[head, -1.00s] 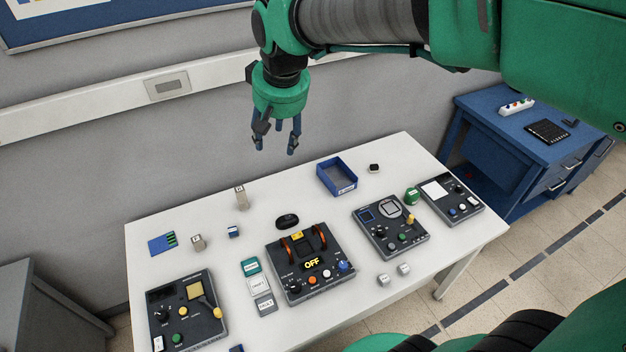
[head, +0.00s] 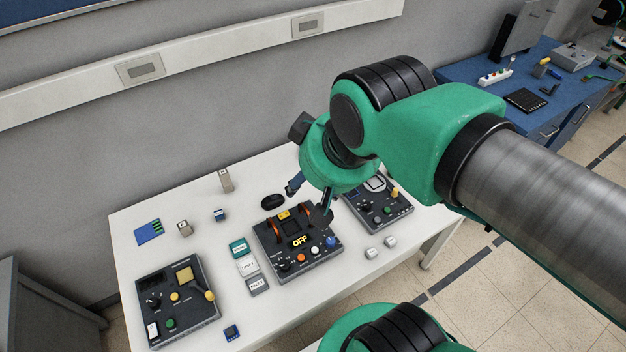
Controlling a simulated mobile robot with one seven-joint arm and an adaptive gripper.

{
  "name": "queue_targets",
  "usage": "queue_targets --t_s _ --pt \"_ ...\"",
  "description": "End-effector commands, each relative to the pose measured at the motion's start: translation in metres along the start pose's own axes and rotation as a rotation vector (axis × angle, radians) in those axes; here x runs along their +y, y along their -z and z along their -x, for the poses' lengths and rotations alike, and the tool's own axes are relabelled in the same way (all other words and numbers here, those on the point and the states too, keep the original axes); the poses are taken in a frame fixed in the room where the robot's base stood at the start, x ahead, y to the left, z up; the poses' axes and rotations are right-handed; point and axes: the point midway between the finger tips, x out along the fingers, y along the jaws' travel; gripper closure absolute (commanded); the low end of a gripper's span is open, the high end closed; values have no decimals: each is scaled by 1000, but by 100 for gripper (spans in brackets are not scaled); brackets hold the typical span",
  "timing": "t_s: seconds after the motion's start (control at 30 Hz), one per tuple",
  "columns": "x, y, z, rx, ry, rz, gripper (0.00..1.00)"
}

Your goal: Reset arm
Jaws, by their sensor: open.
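My gripper (head: 309,203) hangs at the end of my green and grey arm, over the white table (head: 210,255). Its fingers are spread with nothing between them. In the picture it overlaps the upper part of the black control panel with orange coils and a lit OFF sign (head: 283,262). I cannot tell how high above the panel it is. My arm hides the far right part of the table and part of the right-hand panel (head: 376,214).
A left panel with knobs (head: 163,318), labelled blocks (head: 247,267), a dark oval object (head: 273,202) and small white cubes (head: 390,241) are on the table. A blue bench (head: 460,72) stands at the right. A grey wall (head: 215,110) rises behind.

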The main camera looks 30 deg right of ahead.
Motion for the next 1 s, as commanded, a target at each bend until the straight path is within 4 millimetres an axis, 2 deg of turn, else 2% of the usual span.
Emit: queue_targets --t_s 0.57,0.77,1.0 --pt "0 -7 -5 3 0 0 50" --pt "0 -18 -26 2 0 0 50" --pt "0 -37 -61 2 0 0 50"
